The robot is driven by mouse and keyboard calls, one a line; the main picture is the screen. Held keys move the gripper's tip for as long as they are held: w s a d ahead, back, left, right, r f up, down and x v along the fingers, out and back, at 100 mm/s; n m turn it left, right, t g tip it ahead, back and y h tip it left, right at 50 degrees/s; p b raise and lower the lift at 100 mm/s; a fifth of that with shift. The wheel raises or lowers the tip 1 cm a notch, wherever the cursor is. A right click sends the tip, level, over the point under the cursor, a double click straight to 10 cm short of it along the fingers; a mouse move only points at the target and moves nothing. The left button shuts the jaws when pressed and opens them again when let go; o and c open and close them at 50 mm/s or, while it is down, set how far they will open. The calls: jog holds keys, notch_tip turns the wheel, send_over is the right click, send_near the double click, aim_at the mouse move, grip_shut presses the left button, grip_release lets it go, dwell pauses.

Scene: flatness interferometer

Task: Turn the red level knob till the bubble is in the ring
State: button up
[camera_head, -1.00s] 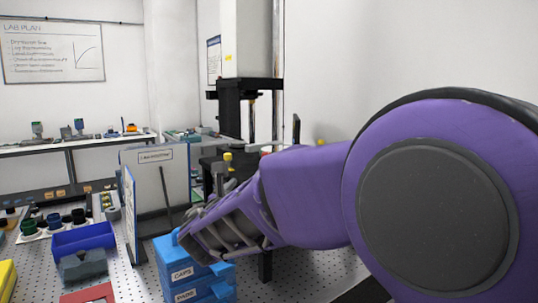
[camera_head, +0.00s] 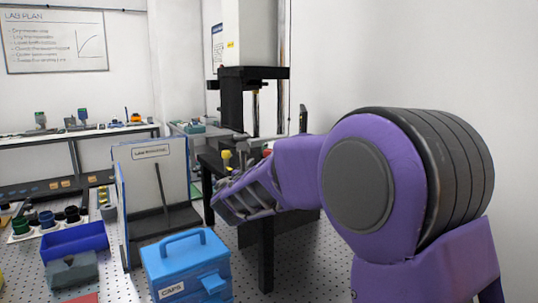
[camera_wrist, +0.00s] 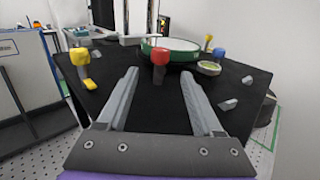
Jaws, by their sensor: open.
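In the wrist view, the red knob (camera_wrist: 160,57) stands on a dark post at the front of a black plate, ahead of my gripper (camera_wrist: 160,85) and roughly centred between its fingers. My gripper is open and empty, apart from the knob. A small round level (camera_wrist: 209,68) with a yellowish face sits on the plate right of the red knob; its bubble and ring are too small to make out. In the head view my gripper (camera_head: 236,183) reaches toward the black stand, and a red bit of what may be the knob shows behind my arm.
A yellow knob (camera_wrist: 80,58) stands left of the red one and a blue knob (camera_wrist: 218,54) right. A round green-rimmed disc (camera_wrist: 172,50) lies behind. Loose grey pieces lie on the plate. A blue drawer box (camera_head: 187,264) and a panel (camera_head: 152,190) stand left of my arm.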

jog(key=w, duration=0.3)
jog(key=w+d, duration=0.1)
jog(key=w, duration=0.2)
jog(key=w+p, duration=0.1)
jog(key=w, duration=0.1)
jog(key=shift+w+d, duration=0.35)
jog(key=shift+w, duration=0.05)
grip_shut()
